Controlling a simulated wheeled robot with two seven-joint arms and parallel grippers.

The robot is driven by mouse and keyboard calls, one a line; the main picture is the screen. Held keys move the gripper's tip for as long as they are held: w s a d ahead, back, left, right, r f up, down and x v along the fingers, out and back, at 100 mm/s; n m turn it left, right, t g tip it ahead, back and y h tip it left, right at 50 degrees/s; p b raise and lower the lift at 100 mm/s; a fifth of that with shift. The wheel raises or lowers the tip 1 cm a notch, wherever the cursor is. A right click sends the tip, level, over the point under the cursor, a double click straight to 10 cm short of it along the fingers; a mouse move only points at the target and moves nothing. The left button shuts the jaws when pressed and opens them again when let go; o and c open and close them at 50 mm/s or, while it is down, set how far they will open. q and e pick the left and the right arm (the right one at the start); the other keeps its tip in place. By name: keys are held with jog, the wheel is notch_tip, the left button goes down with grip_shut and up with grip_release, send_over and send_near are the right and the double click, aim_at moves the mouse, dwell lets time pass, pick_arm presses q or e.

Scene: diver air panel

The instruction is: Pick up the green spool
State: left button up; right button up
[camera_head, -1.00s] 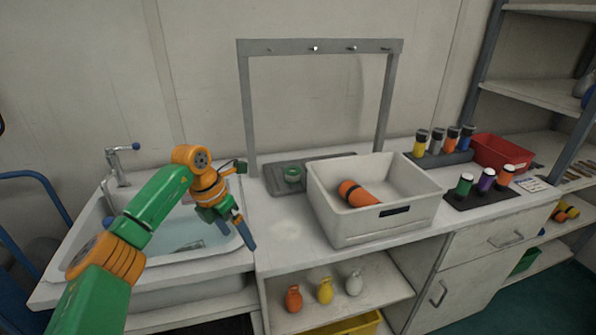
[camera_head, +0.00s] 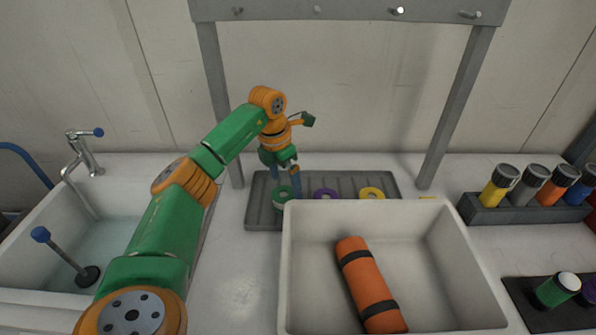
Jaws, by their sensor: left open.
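The green spool (camera_head: 282,196) sits at the left end of a grey ribbed tray (camera_head: 262,212) behind the white bin. My left gripper (camera_head: 286,184) points down at the spool, its blue-tipped fingers apart. The fingertips are very close to the spool; I cannot tell whether they touch it or straddle it. A purple spool (camera_head: 325,193) and a yellow spool (camera_head: 371,193) lie further right in the same tray. My right gripper is not in view.
The white bin (camera_head: 462,240) stands just in front of the tray and holds an orange cylinder (camera_head: 368,285). A grey frame with pegs (camera_head: 350,10) rises over the tray. A sink (camera_head: 30,235) is at left; bottles in a rack (camera_head: 520,211) are at right.

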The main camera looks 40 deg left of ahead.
aim_at(283, 193)
pick_arm(q)
jog(key=shift+s+a+f+p, duration=0.1)
jog(key=shift+s+f+p, duration=0.3)
jog(key=shift+f, duration=0.2)
jog(key=shift+s+f+p, duration=0.25)
jog(key=shift+s+f, duration=0.1)
jog(key=shift+f, duration=0.25)
jog(key=shift+w+a+f, duration=0.1)
jog(key=shift+w+f, duration=0.1)
jog(key=shift+f, duration=0.45)
jog(key=shift+w+f, duration=0.15)
jog(key=shift+f, duration=0.45)
jog(key=shift+w+f, duration=0.15)
jog(key=shift+w, duration=0.2)
jog(key=shift+s, duration=0.25)
jog(key=c, duration=1.3)
jog(key=shift+w, duration=0.15)
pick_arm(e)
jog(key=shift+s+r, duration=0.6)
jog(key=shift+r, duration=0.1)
